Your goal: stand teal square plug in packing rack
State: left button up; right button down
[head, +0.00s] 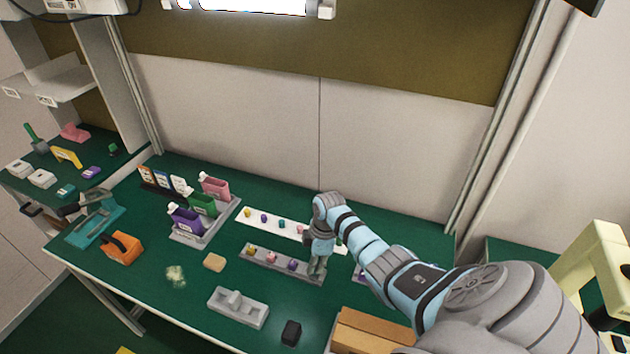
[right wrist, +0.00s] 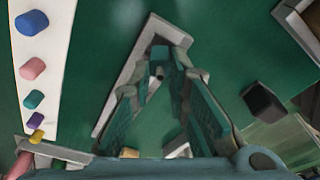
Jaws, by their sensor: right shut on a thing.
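My right gripper (head: 316,272) is at the right end of the grey packing rack (head: 262,264), pointing down. A yellow plug (head: 250,251), a pink plug (head: 271,258) and a purple plug (head: 292,265) stand in the rack. My left gripper is not in view.
A white strip (head: 272,214) with several coloured plugs lies behind the rack. A grey tray (head: 232,314), a black block (head: 291,333) and a cardboard box (head: 375,330) are in front. A bin holder (head: 214,232) and a tan block (head: 214,262) are left.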

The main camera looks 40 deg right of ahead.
pick_arm(q)
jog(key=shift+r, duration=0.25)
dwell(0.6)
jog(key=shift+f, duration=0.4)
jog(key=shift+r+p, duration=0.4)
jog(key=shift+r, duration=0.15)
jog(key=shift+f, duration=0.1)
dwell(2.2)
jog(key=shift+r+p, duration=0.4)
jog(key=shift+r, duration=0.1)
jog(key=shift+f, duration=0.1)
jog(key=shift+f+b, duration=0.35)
jog(key=shift+b, duration=0.05)
dwell(1.3)
